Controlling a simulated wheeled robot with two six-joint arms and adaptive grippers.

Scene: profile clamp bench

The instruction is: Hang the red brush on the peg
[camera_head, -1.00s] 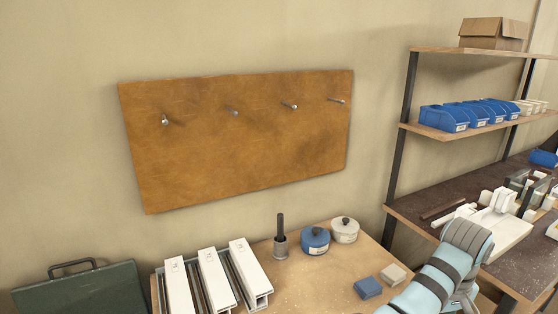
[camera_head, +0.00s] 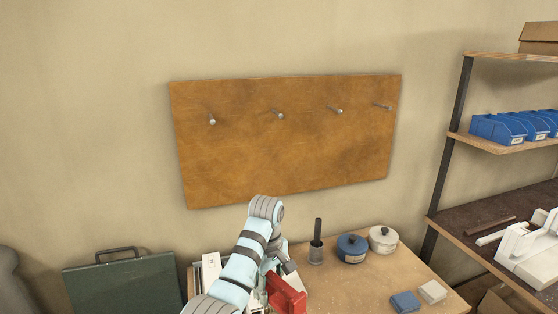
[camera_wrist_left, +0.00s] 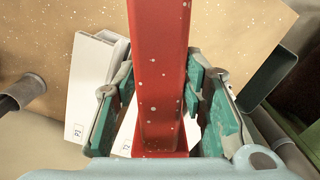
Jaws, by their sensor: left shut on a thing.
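The red brush (camera_head: 288,294) is low in the middle of the head view, partly behind my arm. My left gripper (camera_head: 281,277) is shut on it, in front of the workbench and below the board. In the left wrist view the red brush (camera_wrist_left: 160,75) runs lengthwise between the green-padded fingers of the gripper (camera_wrist_left: 158,110). Its bristles do not show. Several metal pegs stick out in a row from the brown board, among them a left one (camera_head: 212,121) and a middle one (camera_head: 279,115). The pegs I see are bare. My right gripper is not in view.
The brown board (camera_head: 285,155) is on the wall. The bench (camera_head: 350,285) holds a dark-handled tool in a cup (camera_head: 317,248), a blue pot (camera_head: 352,248), a white pot (camera_head: 382,239) and two small blocks. A green case (camera_head: 122,283) stands left. Shelves (camera_head: 500,142) stand right.

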